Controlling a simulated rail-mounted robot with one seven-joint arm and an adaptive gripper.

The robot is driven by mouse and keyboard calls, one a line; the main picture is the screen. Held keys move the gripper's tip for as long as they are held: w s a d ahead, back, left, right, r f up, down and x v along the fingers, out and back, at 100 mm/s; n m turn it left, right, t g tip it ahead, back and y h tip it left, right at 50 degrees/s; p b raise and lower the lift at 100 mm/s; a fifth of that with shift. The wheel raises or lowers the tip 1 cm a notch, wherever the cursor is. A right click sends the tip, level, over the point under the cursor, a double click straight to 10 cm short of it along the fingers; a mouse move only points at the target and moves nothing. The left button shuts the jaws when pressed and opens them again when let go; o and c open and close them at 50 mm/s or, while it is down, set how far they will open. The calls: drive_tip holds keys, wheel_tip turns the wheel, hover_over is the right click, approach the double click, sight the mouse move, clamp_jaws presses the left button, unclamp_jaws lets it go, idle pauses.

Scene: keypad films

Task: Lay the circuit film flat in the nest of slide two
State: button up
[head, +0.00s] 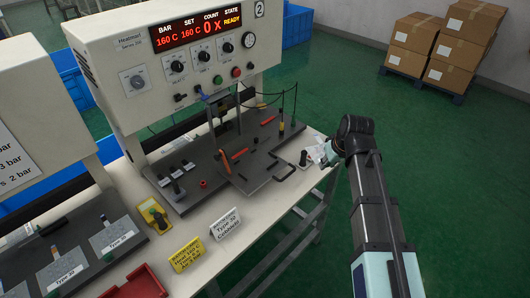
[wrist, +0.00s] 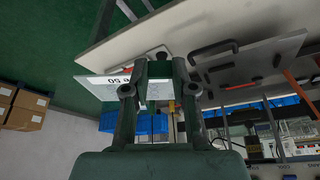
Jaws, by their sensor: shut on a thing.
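My gripper (head: 323,153) is at the right end of the bench, beyond the slide's handle. In the wrist view my gripper (wrist: 159,88) is shut on a thin pale sheet, which I take as the circuit film (wrist: 98,88); a white label with partly readable upside-down text shows on it. The film is held tilted and apart from the slide. The dark grey slide plate (head: 252,180) with a black handle lies in front of the press marked 2; it also shows in the wrist view (wrist: 262,62). The nest's outline cannot be made out.
The press (head: 180,60) reads "READY" and stands over the slide. Orange bars (head: 239,155) and thin posts stand near the plate. Yellow (head: 186,254) and white (head: 225,225) cards, a yellow device (head: 154,214) and a red tray (head: 135,284) occupy the bench front.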

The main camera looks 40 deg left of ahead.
sight(258, 179)
drive_tip(key=s+a+n, duration=0.1)
drive_tip(key=s+a, duration=0.2)
drive_tip(key=a, duration=0.3)
drive_tip(key=s+a+n+g+p, duration=0.1)
drive_tip(key=s+a+n, duration=0.1)
drive_tip(key=s+a, duration=0.2)
drive_tip(key=s+a+n+y+p, duration=0.1)
drive_tip(key=s+a+n, duration=0.1)
drive_tip(key=a, duration=0.7)
drive_tip(key=shift+s+a+g, duration=0.35)
drive_tip(key=shift+s+g, duration=0.05)
drive_tip(key=shift+s, duration=0.45)
drive_tip(key=shift+d, duration=0.1)
drive_tip(key=shift+f+b, duration=2.1)
drive_tip(key=shift+f, duration=1.95)
drive_tip(key=shift+f, duration=0.35)
drive_tip(key=o, duration=0.8)
